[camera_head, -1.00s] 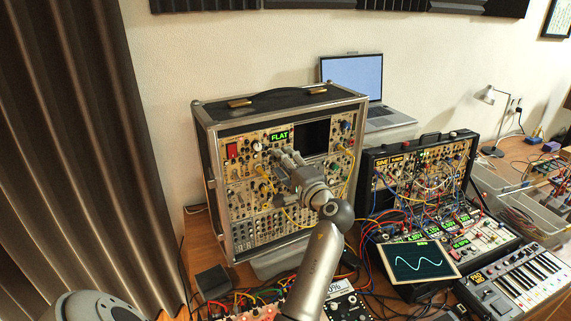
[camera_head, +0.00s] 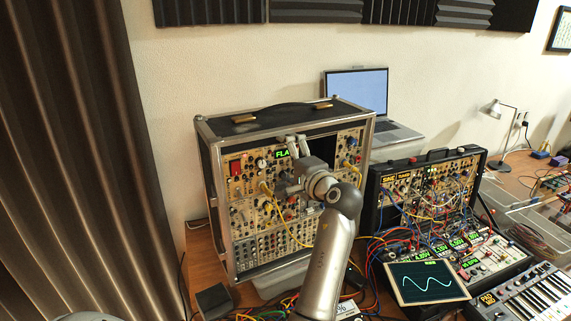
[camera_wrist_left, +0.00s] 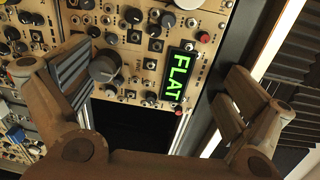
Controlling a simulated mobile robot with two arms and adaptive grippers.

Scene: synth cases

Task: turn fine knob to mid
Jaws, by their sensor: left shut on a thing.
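The tall synth case (camera_head: 203,170) stands upright on the desk, its panel of knobs facing me. My left gripper (camera_head: 291,141) is at the upper part of this panel, in front of the green FLAT display (camera_head: 281,154), hiding its last letter. In the left wrist view, a large grey knob (camera_wrist_left: 104,67) lies against the inner side of one finger. The FLAT display (camera_wrist_left: 178,75) reads sideways there. The knob's pointer cannot be made out. My right gripper is out of view.
A second black synth case (camera_head: 376,195) with many patch cables stands to the right. A tablet with a wave trace (camera_head: 428,283) and a keyboard (camera_head: 535,295) are in front of it. A laptop (camera_head: 357,90) is behind. Loose cables cover the desk's front.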

